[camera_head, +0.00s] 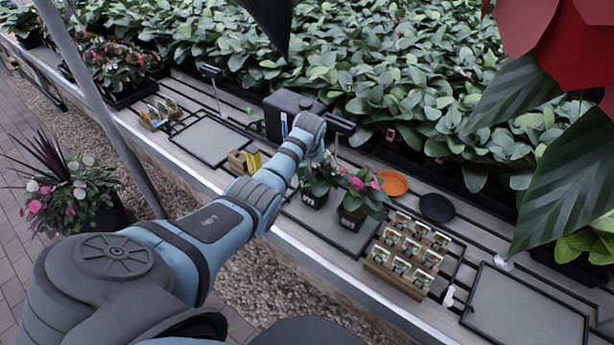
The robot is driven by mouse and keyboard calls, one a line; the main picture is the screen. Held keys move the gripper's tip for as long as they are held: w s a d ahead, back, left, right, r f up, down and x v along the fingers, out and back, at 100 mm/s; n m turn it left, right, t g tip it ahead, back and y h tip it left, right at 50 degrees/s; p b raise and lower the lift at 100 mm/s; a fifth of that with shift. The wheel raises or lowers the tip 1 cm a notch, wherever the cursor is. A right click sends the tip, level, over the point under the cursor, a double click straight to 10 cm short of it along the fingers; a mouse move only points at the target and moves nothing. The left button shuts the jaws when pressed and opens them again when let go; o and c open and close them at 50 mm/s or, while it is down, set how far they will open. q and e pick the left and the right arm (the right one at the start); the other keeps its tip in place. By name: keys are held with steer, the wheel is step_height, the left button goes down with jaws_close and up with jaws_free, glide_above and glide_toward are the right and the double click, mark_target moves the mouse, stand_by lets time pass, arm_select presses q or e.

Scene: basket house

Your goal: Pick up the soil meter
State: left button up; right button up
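My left arm reaches from the lower left over the bench, and its wrist bends down beside two small potted plants. My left gripper (319,157) is at the wrist's lower end, small and mostly hidden among leaves, so its fingers cannot be made out. I cannot identify the soil meter with certainty. A small white object (448,297) lies right of the seed-packet rack, too small to name. My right gripper is not in view.
A pink-flowered pot (352,218) stands near the gripper. A wooden seed-packet rack (408,257), an orange saucer (393,183) and a black saucer (437,208) lie to the right. A black box (283,112) stands behind my wrist. A grey tray (525,310) is empty.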

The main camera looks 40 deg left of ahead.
arm_select(q)
steer(key=c, duration=1.1)
steer(key=shift+r, duration=0.5)
steer(key=shift+c, duration=0.7)
step_height(320, 180, up, 9)
steer(key=shift+r+p, duration=0.15)
steer(key=shift+p, duration=0.6)
jaws_close()
step_height(320, 180, up, 8)
steer(key=w+a+p, duration=0.1)
steer(key=p, duration=0.5)
steer(key=shift+a+p, duration=0.3)
steer(key=shift+a, duration=0.05)
